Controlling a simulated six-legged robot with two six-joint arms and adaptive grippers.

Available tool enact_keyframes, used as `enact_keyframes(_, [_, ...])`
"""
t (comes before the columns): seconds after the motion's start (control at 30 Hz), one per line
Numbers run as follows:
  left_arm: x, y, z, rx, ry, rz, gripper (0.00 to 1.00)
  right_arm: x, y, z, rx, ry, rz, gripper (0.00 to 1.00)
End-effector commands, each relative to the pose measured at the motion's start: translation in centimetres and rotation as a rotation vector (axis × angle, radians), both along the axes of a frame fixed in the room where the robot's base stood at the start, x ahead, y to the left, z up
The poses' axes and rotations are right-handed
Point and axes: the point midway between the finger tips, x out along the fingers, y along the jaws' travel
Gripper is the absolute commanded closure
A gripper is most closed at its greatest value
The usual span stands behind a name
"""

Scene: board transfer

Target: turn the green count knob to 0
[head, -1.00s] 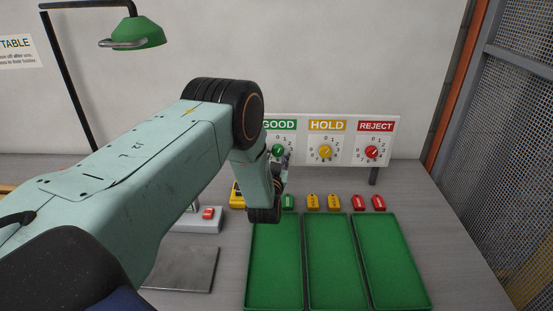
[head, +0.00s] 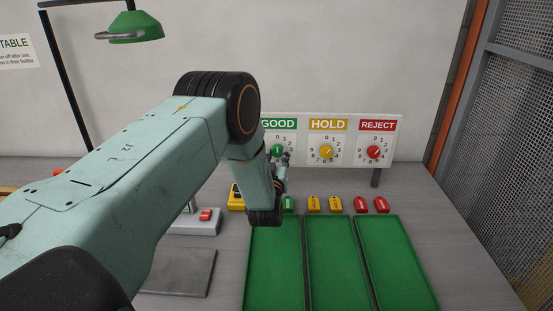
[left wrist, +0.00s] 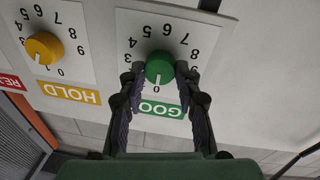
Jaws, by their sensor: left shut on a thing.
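The green count knob (head: 277,151) is on the GOOD dial of the white board; in the left wrist view the green knob (left wrist: 160,66) appears upside down with its dial. Its white pointer lines up with the 0, straight up in the head view. My left gripper (left wrist: 160,73) is shut on the green knob, with one finger on each side of it. In the head view my left gripper (head: 281,162) is at the GOOD dial, partly hidden behind my own wrist. My right gripper is not in view.
The yellow HOLD knob (head: 327,152) and red REJECT knob (head: 374,152) sit to the right on the board. Below are several green, yellow and red tags (head: 313,203) and green trays (head: 330,262). A grey box with a red button (head: 205,215) stands left of them.

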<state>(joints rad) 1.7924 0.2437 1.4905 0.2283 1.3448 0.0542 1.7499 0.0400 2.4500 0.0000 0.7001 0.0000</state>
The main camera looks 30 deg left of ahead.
Motion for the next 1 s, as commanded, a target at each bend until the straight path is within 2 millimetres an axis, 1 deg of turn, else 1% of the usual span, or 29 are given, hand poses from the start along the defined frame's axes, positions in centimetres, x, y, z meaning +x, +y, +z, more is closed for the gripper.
enact_keyframes(0.03, [0.1,0.1,0.4,-0.001,-0.01,0.002,0.98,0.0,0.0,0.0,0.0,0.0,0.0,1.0])
enact_keyframes(0.23, [0.2,0.1,0.4,0.0,-0.01,0.002,0.98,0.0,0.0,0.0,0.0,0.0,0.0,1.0])
enact_keyframes(0.27, [0.2,0.1,0.4,0.0,-0.01,0.002,0.65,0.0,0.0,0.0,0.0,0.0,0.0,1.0])
enact_keyframes(0.5, [0.1,0.1,0.2,0.0,-0.005,0.001,0.45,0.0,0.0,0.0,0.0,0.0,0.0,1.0])
enact_keyframes(0.53, [0.1,0.0,0.2,0.0,-0.004,0.001,0.44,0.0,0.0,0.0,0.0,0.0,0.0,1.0])
enact_keyframes(0.83, [-0.1,0.0,0.1,0.0,-0.001,0.0,0.44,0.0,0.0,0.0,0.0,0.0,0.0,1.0])
enact_keyframes(0.93, [-0.6,-0.4,0.0,0.0,-0.001,0.0,0.44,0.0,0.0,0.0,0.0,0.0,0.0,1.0])
enact_keyframes(1.0, [-1.3,-0.7,-0.1,0.0,0.001,0.0,0.44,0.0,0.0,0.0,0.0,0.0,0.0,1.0])
